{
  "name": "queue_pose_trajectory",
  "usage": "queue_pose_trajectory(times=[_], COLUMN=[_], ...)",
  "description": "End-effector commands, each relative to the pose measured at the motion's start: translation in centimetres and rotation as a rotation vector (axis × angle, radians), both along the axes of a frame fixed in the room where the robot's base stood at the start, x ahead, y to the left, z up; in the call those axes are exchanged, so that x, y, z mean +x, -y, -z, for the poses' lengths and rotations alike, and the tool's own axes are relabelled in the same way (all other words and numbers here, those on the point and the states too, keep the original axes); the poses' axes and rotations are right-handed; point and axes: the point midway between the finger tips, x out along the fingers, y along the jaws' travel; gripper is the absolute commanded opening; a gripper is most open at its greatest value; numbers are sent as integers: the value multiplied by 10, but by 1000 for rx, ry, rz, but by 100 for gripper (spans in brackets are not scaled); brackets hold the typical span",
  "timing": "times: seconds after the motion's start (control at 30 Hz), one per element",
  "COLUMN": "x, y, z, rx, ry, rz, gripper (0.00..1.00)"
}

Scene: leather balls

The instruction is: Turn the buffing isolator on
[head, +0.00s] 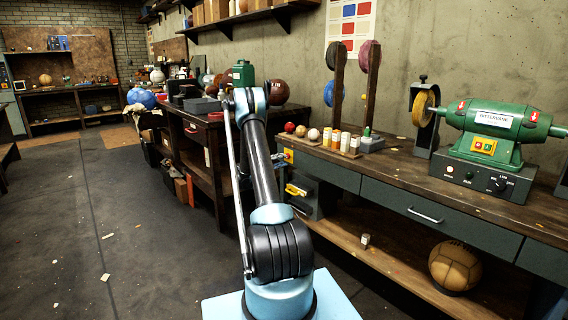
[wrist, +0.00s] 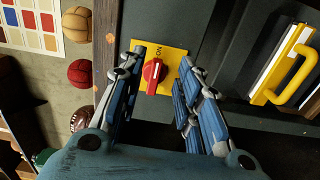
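The isolator is a red rotary knob (wrist: 153,74) on a yellow plate (wrist: 174,54), marked ON near one edge, on a dark grey panel. My gripper (wrist: 161,58) is open, with one blue finger on each side of the knob. I see gaps between the knob and the fingers. The green buffing machine (head: 492,130) stands on the bench at right.
A yellow handle (wrist: 297,77) sticks out beside the plate. The wooden bench (head: 430,185) carries balls, small jars (head: 335,140) and upright buffing wheels (head: 369,57). A tan ball (head: 455,266) lies on the lower shelf. The floor at left is open.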

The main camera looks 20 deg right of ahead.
Motion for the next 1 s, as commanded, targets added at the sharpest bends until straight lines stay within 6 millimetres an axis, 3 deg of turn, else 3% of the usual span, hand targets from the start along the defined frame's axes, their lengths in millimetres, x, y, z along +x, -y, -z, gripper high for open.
queue_pose_trajectory(times=[0.2, 0.43, 0.63, 1.0], x=[-14, -25, -29, -30], y=[-42, -72, -82, -82], z=[0, 1, 1, -1], rx=[1, 1, 1, 5], ry=[0, 0, 0, -1], rz=[-3, -1, 0, 1], gripper=[32, 32, 32, 32])
